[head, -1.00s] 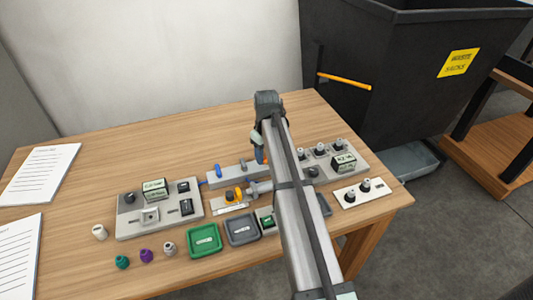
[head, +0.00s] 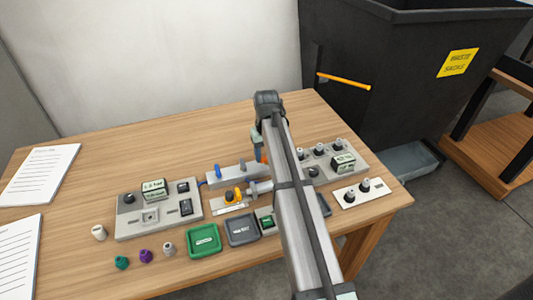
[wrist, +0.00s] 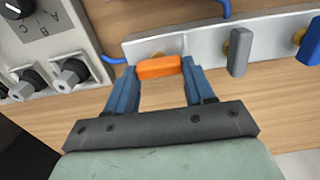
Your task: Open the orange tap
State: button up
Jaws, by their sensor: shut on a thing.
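The orange tap handle (wrist: 158,67) is between my gripper's two blue fingers in the wrist view. My gripper (wrist: 160,75) is shut on it, one finger at each end. The handle lies roughly along the grey bar (wrist: 200,41) that carries the taps. The grey tap handle (wrist: 238,52) and the blue tap handle (wrist: 310,42) on the same bar lie across it. In the head view my arm hides most of my gripper (head: 258,145), and only a sliver of the orange handle (head: 261,155) shows. The bar (head: 232,178) is in the middle of the table.
A grey panel with knobs (wrist: 45,45) stands close to the left of my gripper in the wrist view. A blue hose (wrist: 112,58) runs by the bar. Green (head: 204,240) and grey (head: 242,230) trays lie nearer the front.

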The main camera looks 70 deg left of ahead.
jog(key=o, duration=1)
jog(key=shift+o, duration=0.2)
notch_tip(320, 180, up, 14)
jog(key=shift+f, duration=0.1)
